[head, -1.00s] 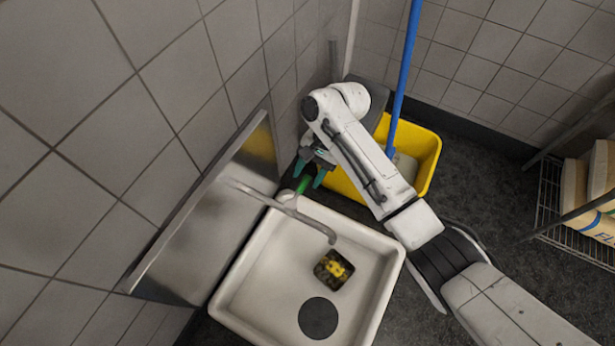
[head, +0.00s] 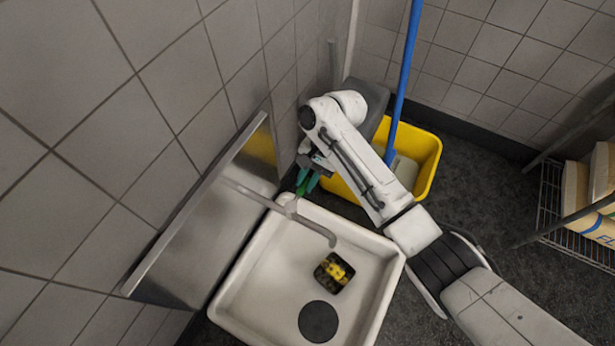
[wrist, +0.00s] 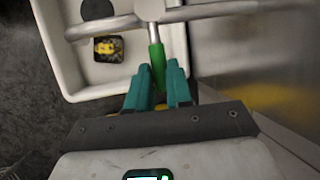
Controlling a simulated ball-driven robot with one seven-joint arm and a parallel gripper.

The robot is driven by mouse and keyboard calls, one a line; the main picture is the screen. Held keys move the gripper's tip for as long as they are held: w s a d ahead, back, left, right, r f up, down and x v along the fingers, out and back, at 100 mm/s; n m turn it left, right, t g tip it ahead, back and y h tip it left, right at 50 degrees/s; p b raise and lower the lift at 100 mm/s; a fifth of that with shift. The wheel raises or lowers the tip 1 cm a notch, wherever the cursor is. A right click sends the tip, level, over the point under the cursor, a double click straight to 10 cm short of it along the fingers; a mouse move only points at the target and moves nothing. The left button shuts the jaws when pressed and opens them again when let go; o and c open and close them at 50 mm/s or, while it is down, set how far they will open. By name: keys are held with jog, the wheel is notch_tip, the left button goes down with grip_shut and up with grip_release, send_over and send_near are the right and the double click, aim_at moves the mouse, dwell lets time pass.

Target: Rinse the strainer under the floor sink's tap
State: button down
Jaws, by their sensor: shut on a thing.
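The strainer, seemingly the small dark square piece with a yellow middle (head: 336,271), lies in the white floor sink (head: 251,283) under the end of the tap spout. It also shows in the wrist view (wrist: 107,49). The metal tap (head: 322,231) reaches over the sink from the wall side. Its green lever handle (wrist: 157,66) points toward my gripper. My gripper (head: 306,182) is at the sink's back corner, with its teal fingers (wrist: 158,82) shut on the green handle. I see no water from the spout.
A dark round drain (head: 318,321) is in the sink floor. A steel panel (head: 205,240) stands along the tiled wall. A yellow bucket (head: 424,150) with a blue-handled mop (head: 401,85) stands behind my arm. A wire shelf with boxes (head: 575,190) is at right.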

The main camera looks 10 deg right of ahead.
dwell(0.4)
jog(key=p, duration=0.1)
jog(key=m+p, duration=0.1)
jog(key=p, duration=0.1)
jog(key=shift+s+d+r, duration=0.25)
jog(key=shift+r, duration=0.1)
jog(key=shift+s+d+f+m+t+y+p, duration=0.2)
jog(key=shift+s+d+m+t+p, duration=0.25)
jog(key=shift+m+p, duration=0.9)
jog(key=shift+s+d+f+m+t+y+p, duration=0.15)
jog(key=shift+s+d+m+t+p, duration=0.3)
jog(key=shift+p, duration=1.7)
jog(key=shift+a, duration=0.1)
jog(key=c, duration=1)
grip_release()
jog(key=shift+c, duration=0.2)
jog(key=p+v, duration=0.2)
jog(key=v, duration=0.8)
jog(key=shift+r, duration=0.35)
